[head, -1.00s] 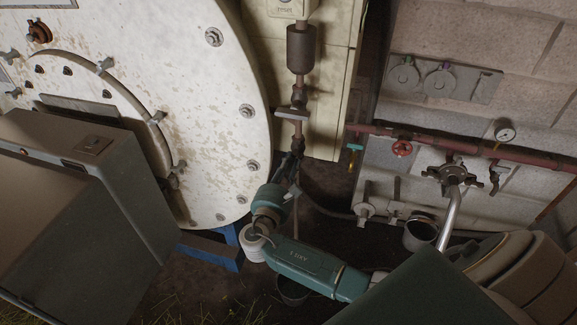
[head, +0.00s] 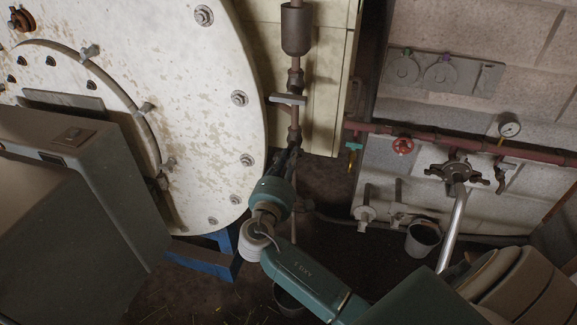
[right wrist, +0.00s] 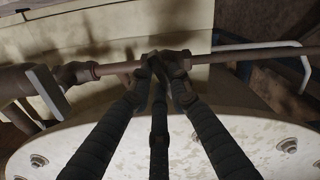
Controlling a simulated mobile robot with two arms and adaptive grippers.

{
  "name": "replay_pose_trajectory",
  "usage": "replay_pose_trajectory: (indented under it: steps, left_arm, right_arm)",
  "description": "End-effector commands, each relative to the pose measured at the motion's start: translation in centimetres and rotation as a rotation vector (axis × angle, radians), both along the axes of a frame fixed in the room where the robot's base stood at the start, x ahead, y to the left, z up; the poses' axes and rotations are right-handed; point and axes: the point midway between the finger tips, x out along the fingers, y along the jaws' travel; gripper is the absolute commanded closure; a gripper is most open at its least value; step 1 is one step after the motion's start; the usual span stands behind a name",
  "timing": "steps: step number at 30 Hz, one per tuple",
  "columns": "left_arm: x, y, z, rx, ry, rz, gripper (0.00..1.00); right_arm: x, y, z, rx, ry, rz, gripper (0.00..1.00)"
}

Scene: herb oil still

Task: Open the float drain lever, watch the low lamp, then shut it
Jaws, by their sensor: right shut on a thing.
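A dark float cylinder (head: 297,30) hangs on a thin vertical pipe in the head view. A flat grey handle (head: 288,99) crosses the pipe below it; it also shows in the right wrist view (right wrist: 47,90). My right gripper (head: 287,160) is lower down, at the pipe. In the right wrist view its fingers (right wrist: 160,65) are closed together at a fitting on the rusty pipe (right wrist: 115,68). They grip a small part there, likely the drain lever, mostly hidden by the fingers. I cannot read its angle. No lamp is clearly visible. My left gripper is out of view.
The big white round vessel (head: 215,110) with bolts stands close left of my right gripper. A grey cabinet (head: 60,230) is at lower left.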

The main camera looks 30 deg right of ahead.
Motion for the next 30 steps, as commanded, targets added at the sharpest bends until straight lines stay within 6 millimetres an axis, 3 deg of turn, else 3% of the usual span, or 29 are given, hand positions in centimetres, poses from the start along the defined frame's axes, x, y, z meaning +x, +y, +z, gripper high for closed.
replay_pose_trajectory:
  steps: [1, 12, 30]
  left_arm:
    - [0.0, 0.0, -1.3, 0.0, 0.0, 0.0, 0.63]
    - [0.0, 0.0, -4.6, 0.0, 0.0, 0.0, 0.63]
    - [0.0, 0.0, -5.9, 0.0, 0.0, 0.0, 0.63]
  right_arm:
    - [-0.1, 0.0, -0.8, 0.032, -0.033, -0.002, 1.0]
    - [-0.3, -0.2, -0.9, 0.206, -0.237, -0.002, 1.0]
    - [-0.3, -0.2, -0.8, 0.289, -0.329, -0.002, 1.0]
